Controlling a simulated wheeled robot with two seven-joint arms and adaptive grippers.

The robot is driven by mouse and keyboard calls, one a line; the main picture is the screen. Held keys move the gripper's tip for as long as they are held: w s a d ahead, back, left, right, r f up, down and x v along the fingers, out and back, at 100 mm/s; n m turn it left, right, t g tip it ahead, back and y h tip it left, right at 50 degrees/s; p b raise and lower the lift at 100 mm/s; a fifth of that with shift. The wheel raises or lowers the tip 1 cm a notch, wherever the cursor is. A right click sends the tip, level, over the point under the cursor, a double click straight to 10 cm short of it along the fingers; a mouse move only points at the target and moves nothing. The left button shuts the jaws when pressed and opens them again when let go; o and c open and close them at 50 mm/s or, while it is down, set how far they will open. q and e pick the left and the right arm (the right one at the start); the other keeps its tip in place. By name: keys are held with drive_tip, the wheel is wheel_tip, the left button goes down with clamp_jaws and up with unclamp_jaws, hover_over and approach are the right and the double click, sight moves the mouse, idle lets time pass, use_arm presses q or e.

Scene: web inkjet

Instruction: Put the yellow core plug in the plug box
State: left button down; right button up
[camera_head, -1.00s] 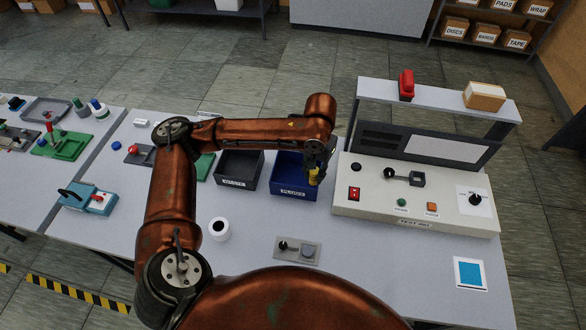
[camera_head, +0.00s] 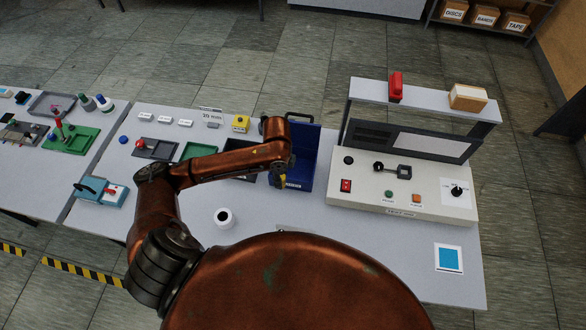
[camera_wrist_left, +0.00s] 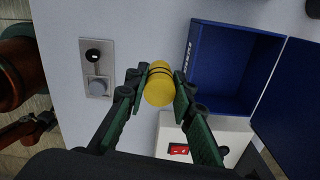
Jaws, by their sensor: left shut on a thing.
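The yellow core plug (camera_wrist_left: 160,86) is a short yellow cylinder with dark rings. My left gripper (camera_wrist_left: 160,82) is shut on it, with one green finger on each side. In the head view the plug (camera_head: 283,181) shows at the left gripper (camera_head: 283,172), by the front of the blue plug box (camera_head: 307,168). My arm hides part of the box. In the left wrist view the open, empty-looking box (camera_wrist_left: 238,28) lies to the right of the plug, and the plug is outside its opening. A blue panel (camera_wrist_left: 290,100) adjoins it. My right gripper is not in view.
A cream test unit (camera_head: 400,195) with a raised shelf stands close to the right of the box. A dark box is to the left, partly behind my arm. A white cup (camera_head: 223,218) stands nearer. A control plate (camera_wrist_left: 97,68) lies left of the plug in the wrist view.

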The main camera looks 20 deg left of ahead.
use_arm(q)
drive_tip(key=shift+w+a+f, duration=0.1)
drive_tip(key=shift+a, duration=0.05)
drive_tip(key=shift+m, duration=0.3)
drive_tip(key=w+a+f, duration=0.1)
drive_tip(key=w+f, duration=0.2)
drive_tip(key=w, duration=0.1)
drive_tip(key=w+a+f, duration=0.1)
drive_tip(key=w+f, duration=0.2)
drive_tip(key=w, duration=0.1)
drive_tip(key=w+a+f+p, duration=0.1)
drive_tip(key=w+a+f, duration=0.1)
drive_tip(key=w+f, duration=0.1)
drive_tip(key=shift+w, duration=0.65)
drive_tip(key=shift+w+a+f, duration=0.1)
drive_tip(key=shift+w+f, duration=0.25)
drive_tip(key=shift+f, duration=0.1)
wheel_tip(320, 180, down, 2)
drive_tip(key=shift+f+p, duration=0.1)
drive_tip(key=shift+p, duration=0.4)
drive_tip(key=shift+f, duration=0.45)
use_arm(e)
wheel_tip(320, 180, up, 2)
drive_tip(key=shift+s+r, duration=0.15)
use_arm(q)
drive_tip(key=c, duration=1.7)
unclamp_jaws()
drive_tip(key=shift+f, duration=0.1)
drive_tip(key=shift+o, duration=0.2)
